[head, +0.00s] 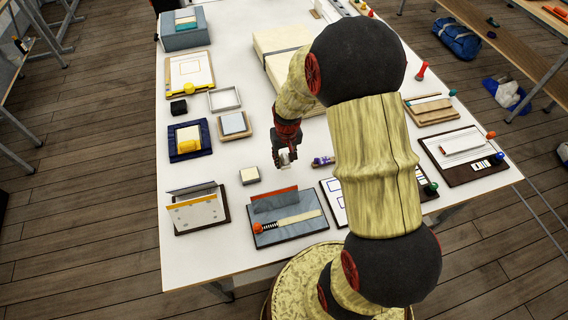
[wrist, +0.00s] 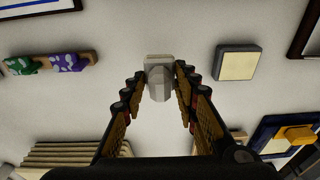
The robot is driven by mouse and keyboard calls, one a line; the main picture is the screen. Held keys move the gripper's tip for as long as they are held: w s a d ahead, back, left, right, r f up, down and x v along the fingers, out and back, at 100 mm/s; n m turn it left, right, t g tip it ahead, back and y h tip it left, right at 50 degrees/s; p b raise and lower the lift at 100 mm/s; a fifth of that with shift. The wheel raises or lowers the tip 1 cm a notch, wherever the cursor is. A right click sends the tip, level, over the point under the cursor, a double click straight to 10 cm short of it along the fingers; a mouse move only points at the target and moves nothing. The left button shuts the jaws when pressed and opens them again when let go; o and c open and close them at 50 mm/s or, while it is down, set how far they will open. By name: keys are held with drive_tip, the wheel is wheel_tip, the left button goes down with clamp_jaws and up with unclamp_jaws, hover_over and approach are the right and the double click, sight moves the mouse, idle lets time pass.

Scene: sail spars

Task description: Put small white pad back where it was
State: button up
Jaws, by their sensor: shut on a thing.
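My gripper (head: 284,153) is over the middle of the white table, shut on a small white pad (head: 286,157). In the wrist view, my gripper (wrist: 160,74) has the pad (wrist: 158,84) between its two fingertips, with its pale block shape sticking out ahead of them. The fingers hide part of its sides. I cannot tell whether the pad touches the table or hangs just above it. The spot where the pad was before cannot be told from these frames.
A cream-topped grey block (head: 249,175) lies left of my gripper. A purple-and-green piece (wrist: 50,62) lies opposite. A grey board (head: 286,222) with an orange-knobbed tool is in front. A blue tray (head: 190,141) stands farther left. Bare tabletop surrounds the gripper.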

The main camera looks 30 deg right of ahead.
sight(284, 162)
drive_tip(key=shift+w+d+f, duration=0.15)
drive_tip(key=shift+w+f, duration=0.15)
drive_tip(key=shift+f, duration=0.1)
drive_tip(key=shift+w+f+b, duration=0.15)
drive_tip(key=shift+f+b, duration=0.25)
drive_tip(key=shift+f, duration=1.3)
drive_tip(key=shift+f, duration=0.2)
drive_tip(key=o, duration=1)
drive_tip(key=shift+r, duration=0.15)
